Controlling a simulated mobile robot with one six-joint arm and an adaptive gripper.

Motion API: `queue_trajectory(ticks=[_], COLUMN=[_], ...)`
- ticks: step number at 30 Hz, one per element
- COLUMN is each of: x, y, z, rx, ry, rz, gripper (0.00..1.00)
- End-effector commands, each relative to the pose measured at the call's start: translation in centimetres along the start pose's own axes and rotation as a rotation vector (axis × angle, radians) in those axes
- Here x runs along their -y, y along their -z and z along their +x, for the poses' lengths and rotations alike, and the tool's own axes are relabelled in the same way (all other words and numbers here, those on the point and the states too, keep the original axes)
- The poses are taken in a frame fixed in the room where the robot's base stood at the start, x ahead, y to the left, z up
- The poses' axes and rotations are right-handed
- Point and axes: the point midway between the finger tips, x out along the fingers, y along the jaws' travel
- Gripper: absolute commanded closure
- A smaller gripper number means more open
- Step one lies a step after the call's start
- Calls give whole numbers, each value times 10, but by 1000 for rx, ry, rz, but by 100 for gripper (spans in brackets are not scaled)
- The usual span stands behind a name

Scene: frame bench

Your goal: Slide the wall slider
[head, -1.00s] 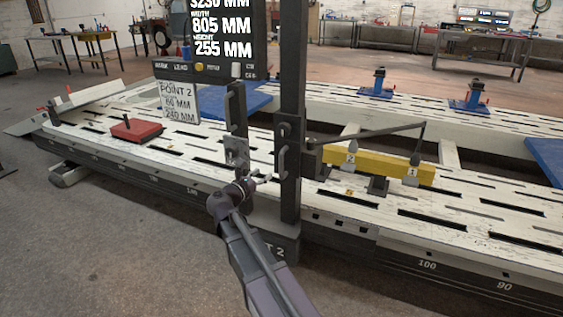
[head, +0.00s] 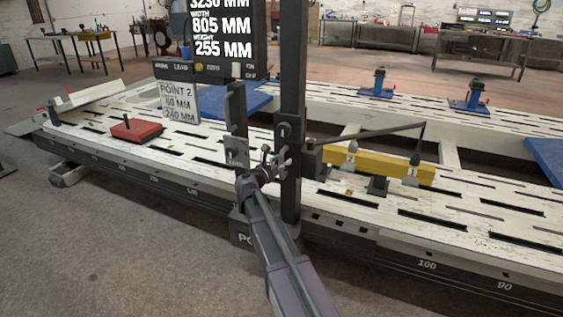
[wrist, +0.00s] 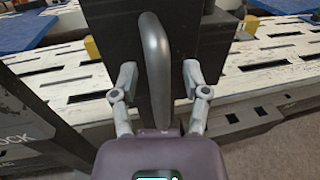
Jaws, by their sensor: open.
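The wall slider appears to be the dark block (head: 291,128) on the tall dark post (head: 292,60) in the head view. The block fills the top middle of the wrist view (wrist: 205,42). A grey curved handle (wrist: 155,50) stands out from it. My gripper (head: 275,160) is at the front of the block in the head view. In the wrist view, my gripper (wrist: 160,77) is open, with one finger on each side of the handle. The fingers look apart from the handle. The handle's lower end is hidden behind the gripper body.
A second dark upright (head: 237,120) with a bracket stands just left of my gripper. A yellow beam (head: 385,166) sits right of the post on the slotted white bench (head: 450,215). A display (head: 222,35) hangs above left. The floor in front is clear.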

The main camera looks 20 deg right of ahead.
Motion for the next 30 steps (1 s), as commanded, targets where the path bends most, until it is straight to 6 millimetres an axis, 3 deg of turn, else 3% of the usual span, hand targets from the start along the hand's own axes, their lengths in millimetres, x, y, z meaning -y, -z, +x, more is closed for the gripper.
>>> queue_trajectory(ticks=[7,8,13,14,23,30], x=[0,0,0,0,0,0], y=[0,0,0,0,-4,-23], z=[0,0,0,0,0,0], rx=[0,0,0,0,0,1], ry=[0,0,-1,0,0,0], rz=[0,0,0,0,0,0], gripper=[40,46,97,100,100,100])
